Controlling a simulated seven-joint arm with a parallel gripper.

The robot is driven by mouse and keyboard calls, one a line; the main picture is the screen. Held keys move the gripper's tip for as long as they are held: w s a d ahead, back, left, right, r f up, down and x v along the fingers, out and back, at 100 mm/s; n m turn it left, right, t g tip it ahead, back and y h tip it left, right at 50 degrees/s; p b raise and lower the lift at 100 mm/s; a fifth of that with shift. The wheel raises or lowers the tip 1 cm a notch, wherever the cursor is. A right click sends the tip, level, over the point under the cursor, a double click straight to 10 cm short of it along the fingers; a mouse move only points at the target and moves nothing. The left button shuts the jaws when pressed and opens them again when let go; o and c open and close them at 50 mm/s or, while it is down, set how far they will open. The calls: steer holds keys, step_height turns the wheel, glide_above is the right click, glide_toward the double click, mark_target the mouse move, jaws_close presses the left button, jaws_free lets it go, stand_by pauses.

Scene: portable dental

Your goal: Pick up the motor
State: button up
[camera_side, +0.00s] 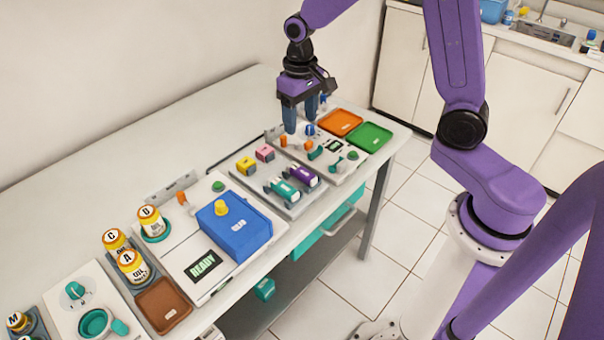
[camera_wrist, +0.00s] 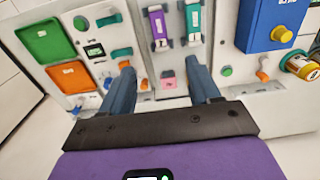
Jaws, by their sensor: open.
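No readable label marks the motor, so I cannot tell which part it is. A purple device (camera_side: 302,175) and a teal device (camera_side: 283,189) lie side by side in a grey tray; both show in the wrist view, purple (camera_wrist: 158,27) and teal (camera_wrist: 193,20). A pink block (camera_side: 265,152) and a yellow block (camera_side: 246,165) sit behind them. My gripper (camera_side: 301,122) points down over the far panel, open and empty. In the wrist view, the pink block (camera_wrist: 168,82) appears between the fingers, beyond the tips; the yellow block is not visible there.
Orange tray (camera_side: 340,122) and green tray (camera_side: 369,136) stand at the table's far end. The far panel holds several knobs and a small display (camera_side: 335,146). A blue box (camera_side: 236,230) with a yellow knob stands nearer the camera.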

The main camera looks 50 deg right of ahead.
mark_target(302, 170)
step_height(302, 170, down, 16)
steer(key=shift+s+r, duration=0.1)
steer(key=shift+s, duration=0.05)
stand_by(0.6)
jaws_close()
